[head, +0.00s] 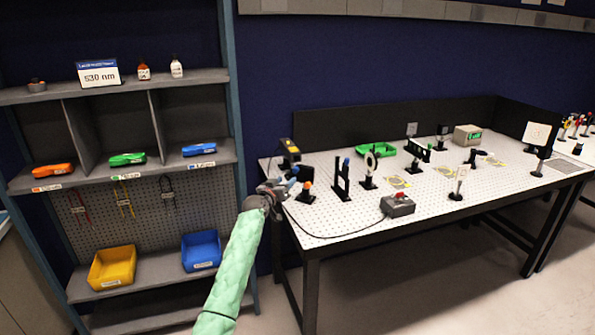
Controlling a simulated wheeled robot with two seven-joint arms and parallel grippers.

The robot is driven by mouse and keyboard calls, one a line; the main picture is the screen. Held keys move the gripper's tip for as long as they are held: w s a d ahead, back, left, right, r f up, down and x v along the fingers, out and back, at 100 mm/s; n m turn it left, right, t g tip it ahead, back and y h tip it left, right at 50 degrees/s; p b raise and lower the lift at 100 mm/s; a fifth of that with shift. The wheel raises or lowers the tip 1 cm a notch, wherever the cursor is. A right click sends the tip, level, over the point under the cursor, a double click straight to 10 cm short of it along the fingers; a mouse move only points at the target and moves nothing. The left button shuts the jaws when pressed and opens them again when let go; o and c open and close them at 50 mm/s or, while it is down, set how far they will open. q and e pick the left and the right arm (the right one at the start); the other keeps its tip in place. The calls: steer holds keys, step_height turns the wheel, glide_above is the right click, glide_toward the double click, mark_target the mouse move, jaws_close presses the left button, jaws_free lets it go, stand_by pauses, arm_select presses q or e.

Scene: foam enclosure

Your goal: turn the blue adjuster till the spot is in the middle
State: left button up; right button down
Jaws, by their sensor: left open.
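My left arm in its green sleeve reaches up to the left end of the optical table. My left gripper (284,187) is open at the table's left edge, close to a small post with an orange top (307,187). Small blue parts show right by the gripper, too small to tell whether they belong to it. A blue knob (346,162) shows at the top of a black mount (342,184), to the right of the gripper and apart from it. A white screen (537,134) stands at the table's far right; a spot on it is too small to make out. My right gripper is out of view.
The perforated table (345,220) carries several black mounts, a green tray (377,150) and a grey box with a red button (397,205), its cable trailing along the front. A shelf unit with yellow (112,268) and blue (201,251) bins stands left.

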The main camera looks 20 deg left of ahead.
mark_target(294, 171)
arm_select(q)
steer(key=w+p, duration=0.1)
steer(key=w, duration=0.2)
steer(key=w+d, duration=0.1)
steer(key=w, duration=0.2)
steer(key=shift+d+r+p, duration=0.1)
steer(key=shift+r+p, duration=0.05)
steer(key=shift+p, duration=0.2)
steer(key=shift+w+r, duration=0.2)
steer(key=shift+w, duration=0.15)
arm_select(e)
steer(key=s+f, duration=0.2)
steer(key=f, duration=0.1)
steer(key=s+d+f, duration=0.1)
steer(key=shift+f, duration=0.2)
arm_select(q)
steer(key=shift+w+f, duration=0.1)
steer(key=shift+f, duration=0.05)
steer(key=shift+c, duration=0.3)
steer(key=c, duration=0.9)
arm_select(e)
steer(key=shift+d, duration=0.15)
